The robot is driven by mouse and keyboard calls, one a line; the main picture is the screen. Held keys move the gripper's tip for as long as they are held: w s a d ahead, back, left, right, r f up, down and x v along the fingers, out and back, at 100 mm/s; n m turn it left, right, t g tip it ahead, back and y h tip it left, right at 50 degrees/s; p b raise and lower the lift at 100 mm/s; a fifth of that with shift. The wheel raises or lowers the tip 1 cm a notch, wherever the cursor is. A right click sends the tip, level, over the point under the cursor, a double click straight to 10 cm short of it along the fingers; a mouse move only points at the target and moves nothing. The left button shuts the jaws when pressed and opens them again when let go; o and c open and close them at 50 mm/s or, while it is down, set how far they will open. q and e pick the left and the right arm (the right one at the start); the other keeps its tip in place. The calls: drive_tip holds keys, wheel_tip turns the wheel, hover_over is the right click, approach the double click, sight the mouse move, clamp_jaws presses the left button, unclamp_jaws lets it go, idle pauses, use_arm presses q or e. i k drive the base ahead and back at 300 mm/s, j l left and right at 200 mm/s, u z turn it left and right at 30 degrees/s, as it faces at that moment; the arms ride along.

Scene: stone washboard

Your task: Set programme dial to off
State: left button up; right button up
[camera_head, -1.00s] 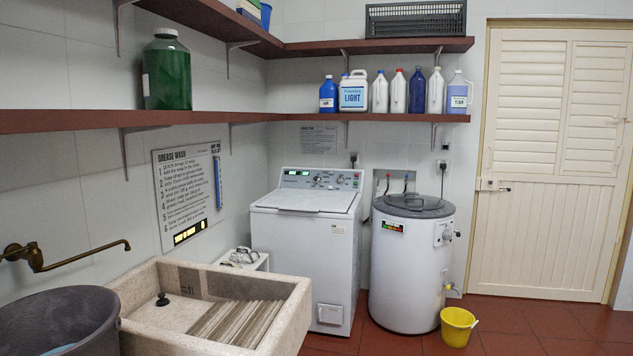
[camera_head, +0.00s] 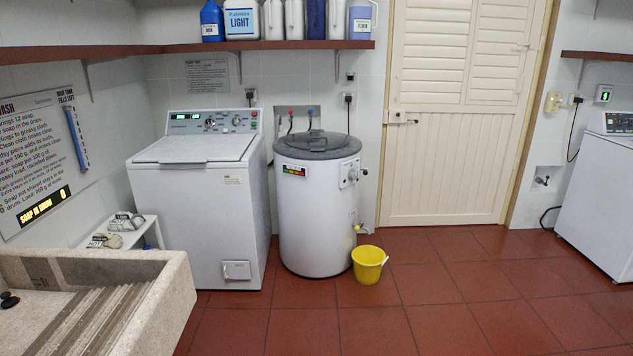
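A white top-loading washing machine (camera_head: 205,195) stands against the back wall, left of centre, with its lid down. Its rear control panel (camera_head: 214,122) has lit green displays at the left. A round dark dial (camera_head: 210,122) sits near the panel's middle, with smaller knobs (camera_head: 236,120) to its right. The dial's setting and labels are too small to read. A white cylindrical machine (camera_head: 320,210) with a grey lid stands to the right, with a control knob (camera_head: 351,176) on its side. Neither of my grippers is in view.
A stone washboard sink (camera_head: 178,290) fills the lower left. A small white stand (camera_head: 140,238) is beside the washer. A yellow bucket (camera_head: 368,265) sits on the floor. Another white machine (camera_head: 600,195) is at the right. The red tiled floor (camera_head: 460,300) is open in the middle and right.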

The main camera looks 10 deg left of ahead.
sight(208, 123)
drive_tip(key=i+j, duration=0.15)
drive_tip(key=i, duration=0.7)
drive_tip(key=i+j, duration=0.1)
drive_tip(key=i, duration=0.8)
drive_tip(key=j+u, duration=0.05)
